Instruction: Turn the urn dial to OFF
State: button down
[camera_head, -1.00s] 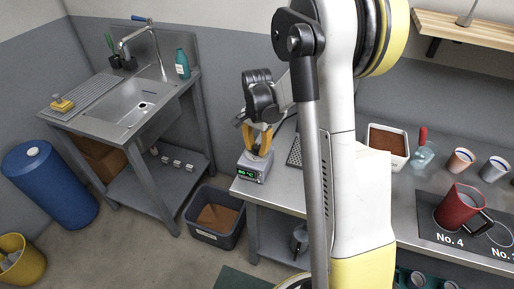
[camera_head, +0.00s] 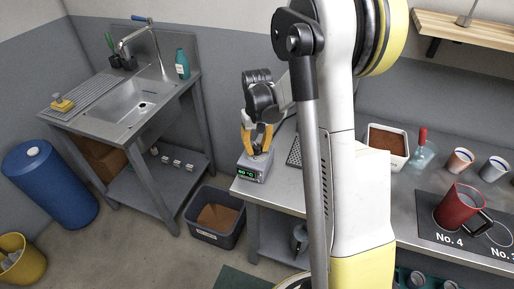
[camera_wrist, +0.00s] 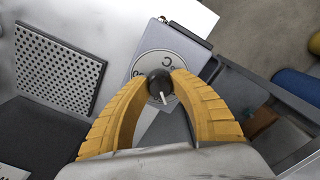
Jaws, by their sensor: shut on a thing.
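The urn dial (camera_wrist: 159,82) is a small black knob with a white pointer line, seen from above in the wrist view. It sits on a pale round plate (camera_wrist: 150,63) with dark lettering, partly hidden by my fingers. My gripper (camera_wrist: 160,88) has its two yellow fingers closed on the knob from both sides. The pointer line aims toward the bottom of the wrist view. In the head view, the grey unit (camera_head: 253,171) with a lit green display stands at the counter's left end, my gripper (camera_head: 257,150) on its top. The knob is hidden there.
A perforated drip grate (camera_head: 294,153) lies right of the unit. A tray of brown grounds (camera_head: 388,142), a red jug (camera_head: 458,208) and cups are farther right. A grey bin (camera_head: 216,217) stands on the floor at left, near the sink (camera_head: 134,103).

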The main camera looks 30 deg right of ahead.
aim_at(257, 146)
jog(key=n, duration=0.5)
jog(key=shift+n, duration=0.3)
dwell(0.4)
jog(key=c, duration=1)
grip_release()
jog(key=shift+c, duration=0.2)
notch_tip(257, 146, up, 12)
